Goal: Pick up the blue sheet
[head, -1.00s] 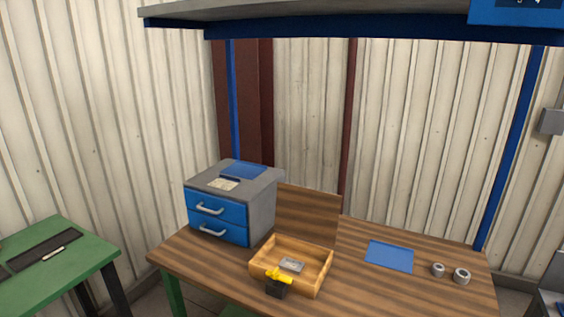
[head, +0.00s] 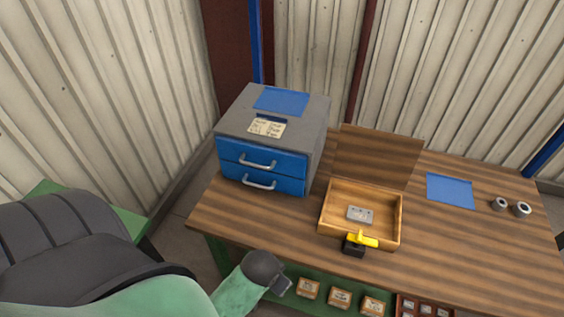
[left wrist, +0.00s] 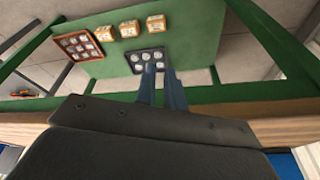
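Two blue sheets show in the head view. One blue sheet (head: 282,100) lies flat on top of the grey cabinet (head: 240,123). Another blue sheet (head: 450,190) lies flat on the wooden table (head: 470,255), right of the open wooden box. My left gripper (head: 284,288) is low at the table's front edge, apart from both sheets and partly cut off from clear view. In the left wrist view its two fingers (left wrist: 158,66) stand apart with nothing between them. My right gripper is in neither view.
The open wooden box (head: 327,214) holds a grey piece (head: 360,214); a yellow-handled black item (head: 355,245) is at its front. Two metal rings (head: 510,207) stand at the right. A paper label (head: 267,127) lies on the cabinet. Small boxes (head: 340,298) sit on the green lower shelf.

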